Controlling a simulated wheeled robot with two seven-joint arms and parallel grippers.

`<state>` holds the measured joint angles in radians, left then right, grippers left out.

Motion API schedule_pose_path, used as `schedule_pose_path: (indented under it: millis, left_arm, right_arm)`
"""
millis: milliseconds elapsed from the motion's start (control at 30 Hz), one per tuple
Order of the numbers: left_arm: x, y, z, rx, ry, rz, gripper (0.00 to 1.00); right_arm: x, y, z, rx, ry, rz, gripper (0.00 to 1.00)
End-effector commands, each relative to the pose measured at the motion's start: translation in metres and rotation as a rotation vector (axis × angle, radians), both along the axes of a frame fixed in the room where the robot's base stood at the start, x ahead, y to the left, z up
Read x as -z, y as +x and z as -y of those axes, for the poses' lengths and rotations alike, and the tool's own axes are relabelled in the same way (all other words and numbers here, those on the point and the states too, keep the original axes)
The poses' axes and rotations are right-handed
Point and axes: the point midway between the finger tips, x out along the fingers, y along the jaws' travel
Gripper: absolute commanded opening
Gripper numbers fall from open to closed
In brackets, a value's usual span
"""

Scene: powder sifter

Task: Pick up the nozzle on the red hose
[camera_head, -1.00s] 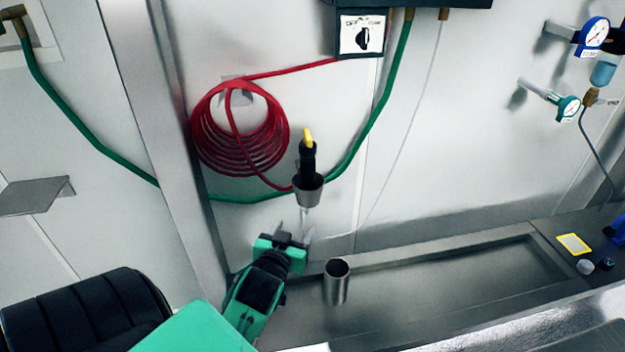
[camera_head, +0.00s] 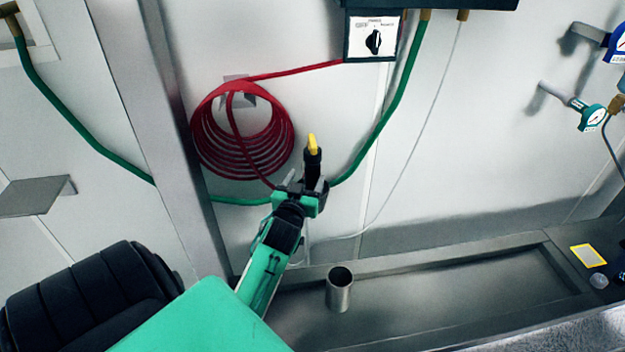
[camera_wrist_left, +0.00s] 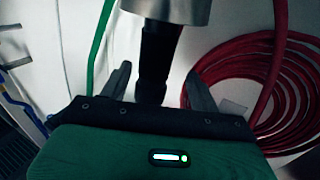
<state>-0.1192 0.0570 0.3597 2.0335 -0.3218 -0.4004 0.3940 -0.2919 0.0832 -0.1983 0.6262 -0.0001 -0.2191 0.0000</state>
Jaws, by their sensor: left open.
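The nozzle (camera_head: 312,160) is black with a yellow part on top and stands roughly upright at the wall, right of the coiled red hose (camera_head: 243,135). My left gripper (camera_head: 307,183) is at the nozzle from the front and hides its lower part and the metal cup. In the left wrist view, the black nozzle (camera_wrist_left: 157,55) is between the two spread fingers (camera_wrist_left: 157,80), with a gap on each side. The metal cup (camera_wrist_left: 170,9) shows at the top edge there, and the red hose (camera_wrist_left: 235,70) is at the right. My right gripper is not in view.
A green hose (camera_head: 388,115) runs behind the nozzle. A steel cup (camera_head: 340,290) stands in the sink-like trough (camera_head: 450,285). A switch box (camera_head: 373,35) hangs above, and a thin white line (camera_head: 415,130) hangs to the right.

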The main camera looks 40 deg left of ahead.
Motion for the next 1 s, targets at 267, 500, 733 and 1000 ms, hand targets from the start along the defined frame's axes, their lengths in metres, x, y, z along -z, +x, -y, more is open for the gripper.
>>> schedule_pose_path:
  millis: [267, 500, 733, 1000]
  left_arm:
    - [-0.004, 0.034, -0.01, 0.0, 0.001, 0.0, 0.62]
    - [-0.001, 0.047, -0.017, 0.001, 0.0, -0.001, 0.62]
    - [0.0, 0.047, -0.017, 0.001, 0.0, -0.001, 0.55]
    - [0.0, 0.047, -0.017, 0.0, 0.0, -0.001, 0.01]
  right_arm:
    - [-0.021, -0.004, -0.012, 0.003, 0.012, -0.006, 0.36]
    - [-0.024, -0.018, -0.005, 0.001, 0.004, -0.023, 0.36]
    - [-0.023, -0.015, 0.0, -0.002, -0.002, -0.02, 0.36]
    - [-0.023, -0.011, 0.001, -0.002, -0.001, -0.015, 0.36]
